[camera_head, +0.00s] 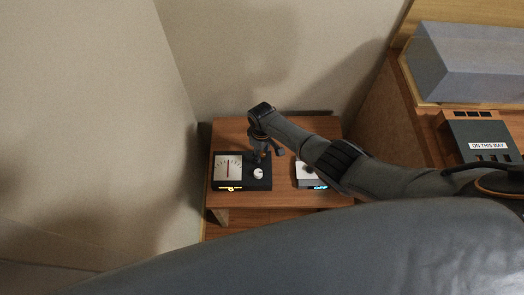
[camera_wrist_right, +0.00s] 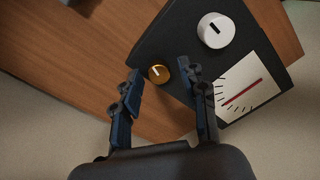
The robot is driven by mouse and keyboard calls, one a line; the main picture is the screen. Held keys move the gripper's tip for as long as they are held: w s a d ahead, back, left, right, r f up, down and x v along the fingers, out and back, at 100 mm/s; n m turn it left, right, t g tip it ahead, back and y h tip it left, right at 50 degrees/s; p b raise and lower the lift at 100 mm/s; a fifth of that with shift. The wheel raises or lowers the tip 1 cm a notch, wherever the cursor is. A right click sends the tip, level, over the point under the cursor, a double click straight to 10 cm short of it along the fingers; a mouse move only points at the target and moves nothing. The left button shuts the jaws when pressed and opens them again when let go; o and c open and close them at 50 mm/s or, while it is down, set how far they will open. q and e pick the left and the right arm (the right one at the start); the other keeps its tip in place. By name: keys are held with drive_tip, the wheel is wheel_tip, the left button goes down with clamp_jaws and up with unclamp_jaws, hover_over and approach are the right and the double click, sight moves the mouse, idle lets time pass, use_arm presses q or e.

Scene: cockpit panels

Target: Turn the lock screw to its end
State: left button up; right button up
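A black panel (camera_head: 264,185) lies on the small wooden table in the head view. It carries a white dial with a red needle (camera_head: 228,168) and a white knob (camera_head: 258,174). In the right wrist view a small brass knob (camera_wrist_right: 158,73), likely the lock screw, sits at the panel's edge. The white knob (camera_wrist_right: 216,30) and the dial (camera_wrist_right: 248,88) show there too. My right gripper (camera_head: 260,158) is over the panel's far part and hides the brass knob in the head view. Its fingers (camera_wrist_right: 160,72) are open, one on each side of the brass knob in the picture; contact does not show. My left gripper is not in view.
A second small device (camera_head: 307,179) stands on the table (camera_head: 285,200), partly under my right arm. Walls close in behind and left of the table. At right, a wooden cabinet bears a large grey box (camera_head: 465,62) and a box labelled "ON THIS BAY" (camera_head: 488,146).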

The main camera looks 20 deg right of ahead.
sight(262, 154)
idle(0.3)
wheel_tip(262, 154, up, 12)
idle(0.6)
idle(0.4)
wheel_tip(262, 154, down, 12)
drive_tip(key=m+b, duration=0.5)
drive_tip(key=shift+d, duration=0.1)
idle(0.5)
clamp_jaws()
